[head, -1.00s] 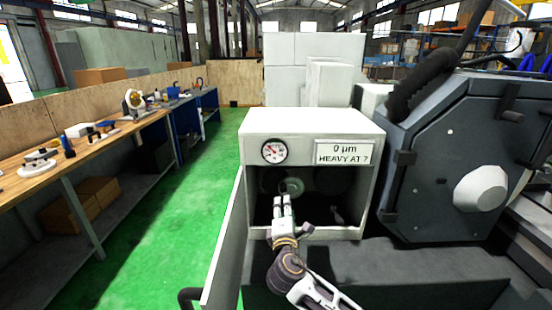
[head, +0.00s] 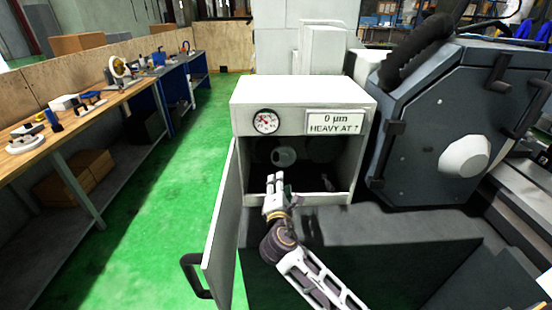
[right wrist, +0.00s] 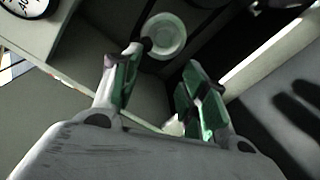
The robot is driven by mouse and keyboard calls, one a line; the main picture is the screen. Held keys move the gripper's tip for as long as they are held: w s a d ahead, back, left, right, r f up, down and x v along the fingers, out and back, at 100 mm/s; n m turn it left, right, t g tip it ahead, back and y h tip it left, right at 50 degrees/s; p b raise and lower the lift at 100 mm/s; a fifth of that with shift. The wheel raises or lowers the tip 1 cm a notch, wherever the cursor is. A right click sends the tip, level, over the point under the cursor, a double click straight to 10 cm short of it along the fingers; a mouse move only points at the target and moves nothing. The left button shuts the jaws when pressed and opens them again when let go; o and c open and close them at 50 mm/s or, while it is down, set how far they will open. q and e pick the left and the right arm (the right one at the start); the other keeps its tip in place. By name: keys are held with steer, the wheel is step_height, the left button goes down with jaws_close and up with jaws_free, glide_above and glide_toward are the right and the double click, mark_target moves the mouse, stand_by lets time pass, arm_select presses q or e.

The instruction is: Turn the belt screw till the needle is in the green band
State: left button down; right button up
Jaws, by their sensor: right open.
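In the right wrist view the gauge (right wrist: 22,8) is cut by the corner. My right gripper (head: 275,180) is at the cabinet opening, below the knob. In its wrist view the fingers (right wrist: 162,88) are apart and empty, short of the knob.
The cabinet door (head: 221,230) stands open at the left. A dark machine housing (head: 440,120) stands close on the right. Green floor (head: 180,220) is clear left of the door.

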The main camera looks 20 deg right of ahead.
mark_target(276, 160)
arm_select(q)
steer(key=shift+w+a, duration=0.3)
steer(key=shift+a, duration=0.35)
arm_select(e)
steer(key=shift+w+a+r+n+t+y, duration=0.1)
steer(key=shift+a+r+n+t, duration=0.1)
steer(key=shift+n, duration=0.65)
steer(key=shift+w+a+r+n+t+y, duration=0.15)
steer(key=shift+r+n, duration=0.1)
steer(key=shift+n, duration=0.65)
steer(key=shift+s+a+r+n+t+y, duration=0.1)
steer(key=shift+r+n+t, duration=0.1)
steer(key=shift+n, duration=0.65)
arm_select(q)
steer(key=shift+d, duration=0.3)
arm_select(e)
steer(key=shift+w, duration=0.1)
steer(key=p+x, duration=0.1)
steer(key=x, duration=1)
steer(key=shift+w+d+f, duration=0.1)
steer(key=shift+w+d, duration=0.05)
steer(key=shift+w, duration=0.2)
steer(key=shift+x, duration=0.8)
arm_select(q)
steer(key=shift+s+d+r, duration=0.25)
steer(key=shift+d+r, duration=0.3)
arm_select(e)
steer(key=shift+w, duration=0.15)
arm_select(q)
steer(key=shift+a, duration=0.15)
